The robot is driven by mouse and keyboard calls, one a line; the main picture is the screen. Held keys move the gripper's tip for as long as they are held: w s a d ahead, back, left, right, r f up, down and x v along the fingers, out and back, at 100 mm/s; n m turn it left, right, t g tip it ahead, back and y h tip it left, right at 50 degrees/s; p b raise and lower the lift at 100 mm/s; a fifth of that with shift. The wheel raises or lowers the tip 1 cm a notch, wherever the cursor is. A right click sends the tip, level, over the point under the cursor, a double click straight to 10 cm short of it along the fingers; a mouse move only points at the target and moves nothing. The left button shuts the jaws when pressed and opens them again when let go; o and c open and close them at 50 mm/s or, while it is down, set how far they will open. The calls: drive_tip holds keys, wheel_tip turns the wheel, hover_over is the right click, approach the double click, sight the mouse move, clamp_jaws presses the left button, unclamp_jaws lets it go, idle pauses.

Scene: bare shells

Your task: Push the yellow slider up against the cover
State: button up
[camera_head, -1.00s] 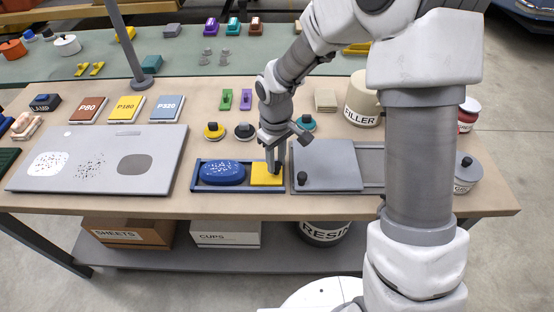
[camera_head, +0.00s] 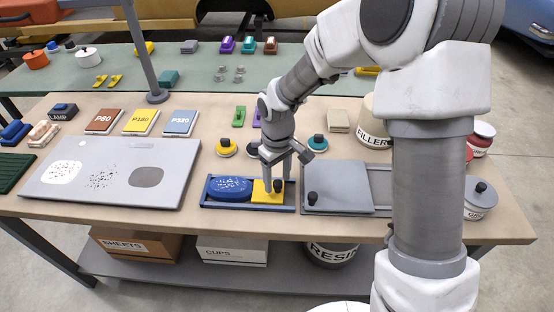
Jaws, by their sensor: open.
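The yellow slider (camera_head: 262,196) sits in a dark blue tray (camera_head: 225,206) at the front of the table. A blue oval piece with white specks (camera_head: 229,187) lies just left of it. The two look very close or touching, though I cannot tell if they touch. A grey flat cover (camera_head: 340,180) with a black knob stands right of the tray on its own frame. My gripper (camera_head: 277,186) points down over the slider, its fingers open around what looks like a dark knob on the slider. The fingers hide part of the slider.
Discs with knobs, including a yellow one (camera_head: 226,148), and a filler tin (camera_head: 372,128) stand behind. A grey post (camera_head: 135,50) rises at the back. My arm covers the right side.

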sight(277, 182)
wheel_tip(277, 182, up, 17)
drive_tip(key=p, duration=0.1)
drive_tip(key=shift+p, duration=0.4)
drive_tip(key=s+d+r+m+t, duration=0.2)
drive_tip(key=s+d+r+m, duration=0.2)
drive_tip(key=s+d, duration=0.3)
drive_tip(key=s+d+r+m+t, duration=0.3)
drive_tip(key=s+d, duration=0.5)
drive_tip(key=s, duration=0.4)
drive_tip(key=shift+r+m+t, duration=0.3)
drive_tip(key=shift+r+m, duration=0.1)
drive_tip(key=shift+m, duration=0.4)
drive_tip(key=shift+c, duration=0.3)
drive_tip(key=shift+c, duration=0.7)
drive_tip(key=shift+a, duration=0.15)
